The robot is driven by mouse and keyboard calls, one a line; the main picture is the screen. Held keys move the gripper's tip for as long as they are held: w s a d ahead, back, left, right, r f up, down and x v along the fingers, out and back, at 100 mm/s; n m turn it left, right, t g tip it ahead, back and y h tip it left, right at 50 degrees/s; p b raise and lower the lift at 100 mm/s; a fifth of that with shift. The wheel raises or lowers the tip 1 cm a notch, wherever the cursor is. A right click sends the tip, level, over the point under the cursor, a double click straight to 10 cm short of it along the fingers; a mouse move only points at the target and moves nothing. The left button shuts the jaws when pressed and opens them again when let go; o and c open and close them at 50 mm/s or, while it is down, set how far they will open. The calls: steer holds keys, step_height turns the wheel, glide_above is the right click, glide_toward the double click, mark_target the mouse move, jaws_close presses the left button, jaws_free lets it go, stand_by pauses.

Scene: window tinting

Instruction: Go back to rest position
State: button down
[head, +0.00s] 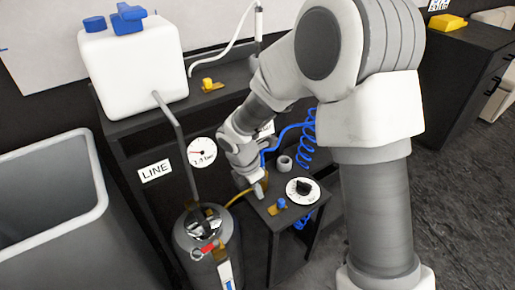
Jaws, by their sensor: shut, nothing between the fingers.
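My arm reaches from the right side of the head view down toward a small dark stand. My gripper (260,189) is at the arm's end, low over the left part of the stand's top (293,219). It is shut and nothing shows between its fingers. It is small in the picture and partly covered by my own wrist. I cannot tell whether it touches the stand. A white dial with a black knob (303,188) is to its right, and a blue-topped valve (281,204) is just below and to the right of it.
A grey pressure tank (207,246) with a red-handled part stands left of the stand. A gauge (202,152), a LINE label (155,171) and a white canister (133,69) are behind. A coiled blue hose (308,140) hangs near my arm. A grey bin (50,225) is left; floor is clear right.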

steer(key=s+d+r+m+t, duration=0.1)
steer(key=s+d+r+m, duration=0.2)
steer(key=d+r+m, duration=0.4)
steer(key=s+d+r+m, duration=0.3)
steer(key=r+m, duration=0.2)
steer(key=r, duration=0.4)
steer(key=s+d+r+m+t+y, duration=0.3)
steer(key=s+r+m, duration=0.4)
steer(key=s+m, duration=0.55)
step_height(320, 180, up, 17)
steer(key=s+p, duration=0.1)
steer(key=p, duration=1.5)
steer(key=shift+d+h+p, duration=0.3)
steer(key=shift+d+p, duration=0.05)
steer(key=shift+d, duration=0.05)
